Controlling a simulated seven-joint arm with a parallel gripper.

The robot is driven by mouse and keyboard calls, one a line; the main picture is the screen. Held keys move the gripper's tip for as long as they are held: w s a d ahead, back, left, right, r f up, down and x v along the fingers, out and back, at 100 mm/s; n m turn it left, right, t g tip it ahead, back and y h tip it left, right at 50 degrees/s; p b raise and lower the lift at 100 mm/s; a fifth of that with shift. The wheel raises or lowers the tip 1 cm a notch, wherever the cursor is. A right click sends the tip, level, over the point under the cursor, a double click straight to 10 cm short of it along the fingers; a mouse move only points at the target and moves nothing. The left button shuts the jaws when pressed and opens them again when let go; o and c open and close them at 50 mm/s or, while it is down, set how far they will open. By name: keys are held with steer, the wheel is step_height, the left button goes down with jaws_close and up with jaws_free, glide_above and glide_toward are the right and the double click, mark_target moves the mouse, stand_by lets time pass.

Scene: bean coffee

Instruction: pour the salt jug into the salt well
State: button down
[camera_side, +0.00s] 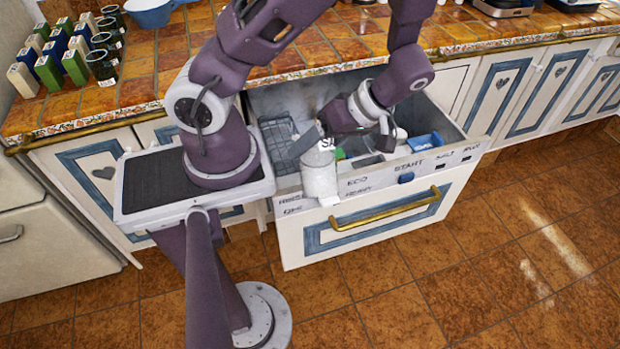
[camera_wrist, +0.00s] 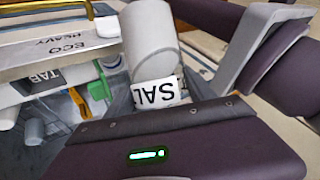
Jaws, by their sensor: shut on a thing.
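The salt jug (camera_side: 320,178) is a pale grey-white cylinder with a white label on which "SAL" can be read. In the side view it is at the drawer's front edge, left of the ECO and HEAVY labels. In the wrist view the jug (camera_wrist: 150,45) is tilted, its label upside down. My gripper (camera_side: 325,142) is shut on the jug; the hand partly hides it. A SALT label (camera_side: 446,157) is on the drawer's front rim at the right, well away from the jug. I cannot make out the salt well itself.
The open drawer (camera_side: 420,200) holds a wire basket (camera_side: 277,140), a blue box (camera_side: 425,142) and a green item (camera_side: 340,153). Its rim has a START label and a blue button (camera_side: 406,177). Boxes and dark jars (camera_side: 102,68) stand on the tiled counter (camera_side: 150,75).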

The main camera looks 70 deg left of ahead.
steer(key=shift+a+f+m+h, duration=0.1)
steer(key=shift+f+m+h, duration=0.3)
steer(key=shift+f, duration=0.55)
stand_by(1.0)
steer(key=shift+a+f+h, duration=0.1)
steer(key=shift+f+h, duration=0.3)
steer(key=shift+h, duration=0.5)
stand_by(1.6)
steer(key=shift+a+r+m+g+h, duration=0.2)
steer(key=shift+r+m+g+h, duration=0.15)
steer(key=shift+h, duration=0.35)
stand_by(1.8)
steer(key=shift+w+a+f, duration=0.1)
steer(key=shift+a+f, duration=0.05)
stand_by(0.7)
